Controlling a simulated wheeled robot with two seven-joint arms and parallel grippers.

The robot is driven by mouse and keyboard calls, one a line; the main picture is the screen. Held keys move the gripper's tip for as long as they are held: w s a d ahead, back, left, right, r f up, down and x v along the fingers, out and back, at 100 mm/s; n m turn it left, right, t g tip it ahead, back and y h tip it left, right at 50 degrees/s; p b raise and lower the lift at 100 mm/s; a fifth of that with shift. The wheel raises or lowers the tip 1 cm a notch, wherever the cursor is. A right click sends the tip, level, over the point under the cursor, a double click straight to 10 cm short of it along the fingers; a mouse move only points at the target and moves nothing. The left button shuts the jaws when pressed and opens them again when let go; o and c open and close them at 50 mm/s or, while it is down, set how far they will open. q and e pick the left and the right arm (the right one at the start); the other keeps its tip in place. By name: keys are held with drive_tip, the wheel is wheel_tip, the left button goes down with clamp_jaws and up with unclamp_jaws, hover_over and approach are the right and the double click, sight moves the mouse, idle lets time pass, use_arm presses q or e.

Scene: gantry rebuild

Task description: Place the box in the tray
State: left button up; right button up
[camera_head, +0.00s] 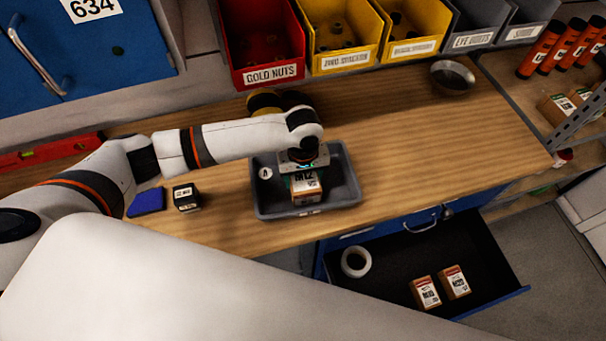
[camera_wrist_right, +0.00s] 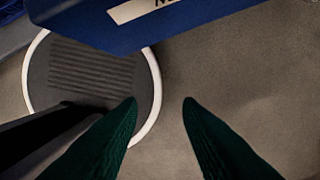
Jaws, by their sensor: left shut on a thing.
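The box (camera_head: 307,197), small and cardboard-brown with a white label reading "M12", is inside the dark grey tray (camera_head: 347,190) on the wooden bench. My left gripper (camera_head: 303,178) reaches in from the left and is shut on the box from above. Whether the box's underside touches the tray floor is hidden. My right gripper (camera_wrist_right: 160,102) shows only in the right wrist view, its two dark green fingers apart with nothing between them, above grey floor.
An open drawer (camera_head: 490,262) holds two small boxes and a white tape roll (camera_head: 356,262). A black box (camera_head: 186,197) and blue item (camera_head: 147,202) lie left of the tray. A metal bowl (camera_head: 452,76) and bins line the back. The bench right of the tray is clear.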

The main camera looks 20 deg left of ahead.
use_arm(q)
drive_tip(key=o, duration=1.3)
wheel_tip(320, 180, up, 11)
drive_tip(key=b, duration=0.2)
drive_tip(key=shift+b, duration=0.3)
drive_tip(key=shift+r, duration=0.6)
drive_tip(key=shift+f, duration=0.1)
